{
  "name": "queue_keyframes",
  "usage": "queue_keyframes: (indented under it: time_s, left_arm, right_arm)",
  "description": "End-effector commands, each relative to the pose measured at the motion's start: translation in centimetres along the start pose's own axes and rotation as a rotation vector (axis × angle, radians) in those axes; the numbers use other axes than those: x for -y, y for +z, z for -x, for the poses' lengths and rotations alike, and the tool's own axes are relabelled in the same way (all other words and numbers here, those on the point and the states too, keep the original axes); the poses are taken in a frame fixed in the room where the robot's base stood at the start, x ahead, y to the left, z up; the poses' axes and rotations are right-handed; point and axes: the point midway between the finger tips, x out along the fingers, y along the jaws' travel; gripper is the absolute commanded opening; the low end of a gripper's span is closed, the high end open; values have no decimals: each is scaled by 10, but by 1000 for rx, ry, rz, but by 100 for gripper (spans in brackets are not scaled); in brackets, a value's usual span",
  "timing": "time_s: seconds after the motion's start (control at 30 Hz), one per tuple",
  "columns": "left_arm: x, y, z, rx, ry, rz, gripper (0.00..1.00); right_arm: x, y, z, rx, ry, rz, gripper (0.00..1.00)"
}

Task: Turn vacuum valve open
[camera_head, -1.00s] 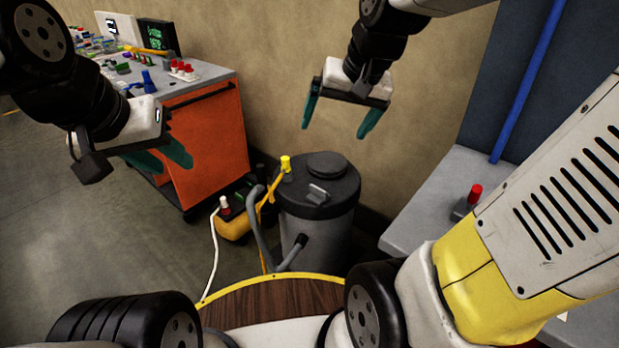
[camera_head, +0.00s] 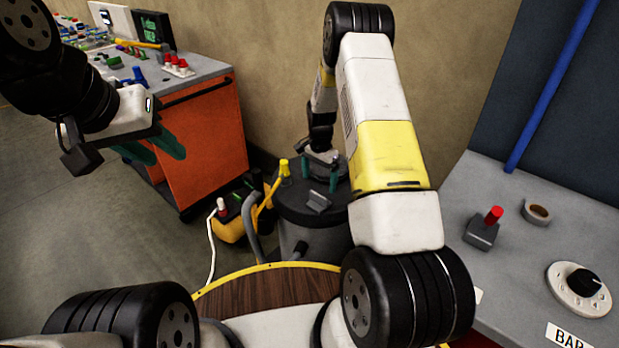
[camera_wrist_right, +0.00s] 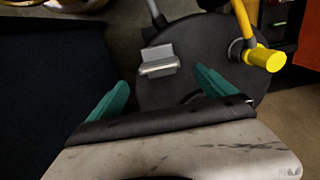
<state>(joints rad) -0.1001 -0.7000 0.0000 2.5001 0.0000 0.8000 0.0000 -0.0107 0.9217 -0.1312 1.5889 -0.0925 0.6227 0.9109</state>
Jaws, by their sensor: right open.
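A dark vacuum drum (camera_head: 301,239) stands on the floor beyond the brown table edge. Its round lid carries a grey handle-like block (camera_head: 318,203), seen in the right wrist view (camera_wrist_right: 158,66). A red-topped grey lever block (camera_head: 483,234) sits on the right bench. I cannot tell which is the valve. My right gripper (camera_head: 320,177) is open and empty above the lid's far side. My left gripper (camera_head: 155,147) is open and empty beside the orange cabinet.
The orange cabinet (camera_head: 205,140) stands at the left with small parts on top. A yellow machine (camera_head: 229,228) with a white hose is beside the drum. The grey bench (camera_head: 530,270) at right holds a numbered dial (camera_head: 578,289). A wall is close behind the drum.

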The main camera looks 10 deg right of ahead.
Motion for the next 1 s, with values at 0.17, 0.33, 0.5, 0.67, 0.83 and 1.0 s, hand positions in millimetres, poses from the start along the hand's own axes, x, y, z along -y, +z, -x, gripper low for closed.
queue_keyframes:
  time_s: [0.17, 0.33, 0.5, 0.67, 0.83, 1.0]
  left_arm:
    - [0, 0, 0, 0, 0, 0, 36]
    - [0, 0, 0, 0, 0, 0, 36]
    - [0, 0, 0, 0, 0, 0, 36]
    - [0, 0, 0, 0, 0, 0, 36]
    - [0, 0, 0, 0, 0, 0, 36]
    - [0, 0, 0, 0, 0, 0, 36]
  right_arm:
    - [-1, 0, -22, 2, 6, -6, 95]
    - [-1, 0, -51, 3, 6, -5, 95]
    - [-1, 0, -72, 2, 4, -4, 95]
    - [-1, 0, -80, 1, 3, -5, 95]
    - [0, 0, -81, 1, 3, -5, 95]
    - [0, 0, -81, 1, 3, -4, 75]
